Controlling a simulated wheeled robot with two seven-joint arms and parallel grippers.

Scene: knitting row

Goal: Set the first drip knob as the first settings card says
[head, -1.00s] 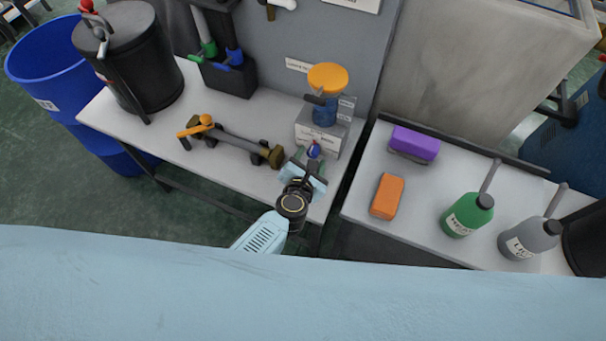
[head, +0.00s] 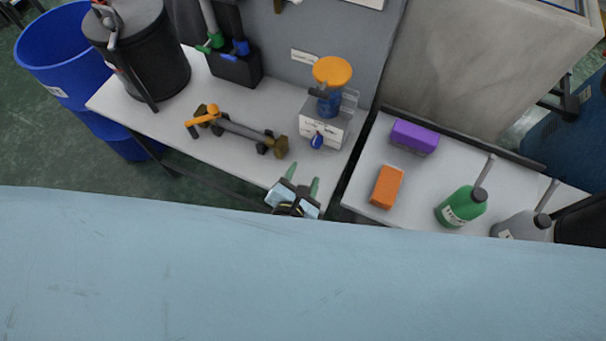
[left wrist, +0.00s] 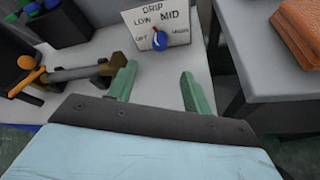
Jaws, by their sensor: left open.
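The drip knob (head: 317,142) is blue and sits on the front of a white dispenser box (head: 337,128) topped by an orange disc. In the left wrist view the knob (left wrist: 159,41) has a dial plate (left wrist: 140,18) reading DRIP, with OFF, LOW, MID and a right-hand mark. A white card (head: 305,57) on the back panel is too small to read. My right gripper is out of view.
An orange-handled tool (head: 235,130) lies on rests left of the dispenser. A black pot (head: 150,70) stands at the far left. The right table holds a purple block (head: 414,135), an orange block (head: 387,187) and a green bottle (head: 461,206). A gap separates the tables.

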